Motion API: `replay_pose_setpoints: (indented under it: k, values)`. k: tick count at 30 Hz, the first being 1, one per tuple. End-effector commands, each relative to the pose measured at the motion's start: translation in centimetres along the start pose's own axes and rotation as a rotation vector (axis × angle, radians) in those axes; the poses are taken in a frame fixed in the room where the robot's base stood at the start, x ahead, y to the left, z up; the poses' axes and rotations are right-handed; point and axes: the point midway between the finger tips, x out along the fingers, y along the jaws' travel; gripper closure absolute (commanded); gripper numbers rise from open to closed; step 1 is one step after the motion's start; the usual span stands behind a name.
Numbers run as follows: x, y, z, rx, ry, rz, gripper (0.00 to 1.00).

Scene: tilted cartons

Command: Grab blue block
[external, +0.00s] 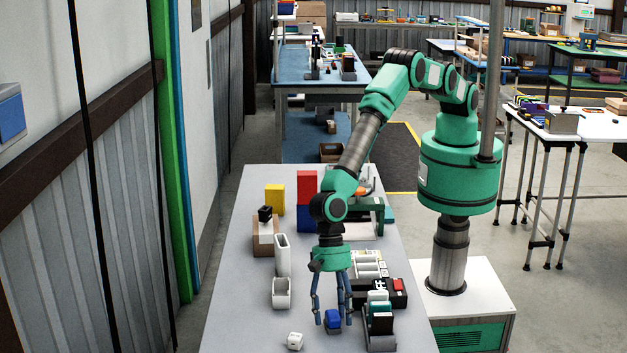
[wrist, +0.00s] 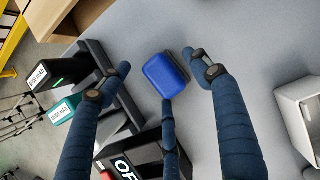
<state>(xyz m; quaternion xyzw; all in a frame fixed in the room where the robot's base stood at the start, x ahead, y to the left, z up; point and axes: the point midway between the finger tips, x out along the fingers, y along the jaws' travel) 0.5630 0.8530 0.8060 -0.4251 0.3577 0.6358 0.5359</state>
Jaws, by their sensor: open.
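The small blue block (external: 333,320) sits on the grey table near its front in the external view. In the wrist view the blue block (wrist: 165,75) has rounded edges and lies on the grey surface between my fingertips. My gripper (external: 332,318) points down over it, with its blue fingers open. In the wrist view my gripper (wrist: 160,80) has one finger to the left of the block, one close to its right side and a third just below it. The third finger appears close to or against the block's lower edge; I cannot tell whether it touches.
A white die-like cube (external: 295,341) lies to the front left, and a white open bin (external: 282,293) to the left. The grey table (external: 235,300) is clear along its left side.

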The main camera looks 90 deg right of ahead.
Motion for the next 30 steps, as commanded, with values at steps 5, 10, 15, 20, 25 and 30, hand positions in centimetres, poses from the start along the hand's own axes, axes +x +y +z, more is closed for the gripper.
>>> replay_pose_setpoints:
  k: [5,10,15,20,25,30]
  values:
    - [0.0,0.0,0.0,0.000,0.000,0.000,0.62]
    - [0.0,0.0,0.0,0.000,0.000,0.000,0.86]
    - [0.0,0.0,0.0,0.000,0.000,0.000,0.86]
    - [-0.3,0.0,0.2,0.000,-0.001,-0.001,0.86]
    - [-1.7,-0.1,0.8,-0.001,-0.002,-0.001,0.86]
    - [-3.9,-0.1,1.7,-0.001,-0.001,-0.001,0.86]
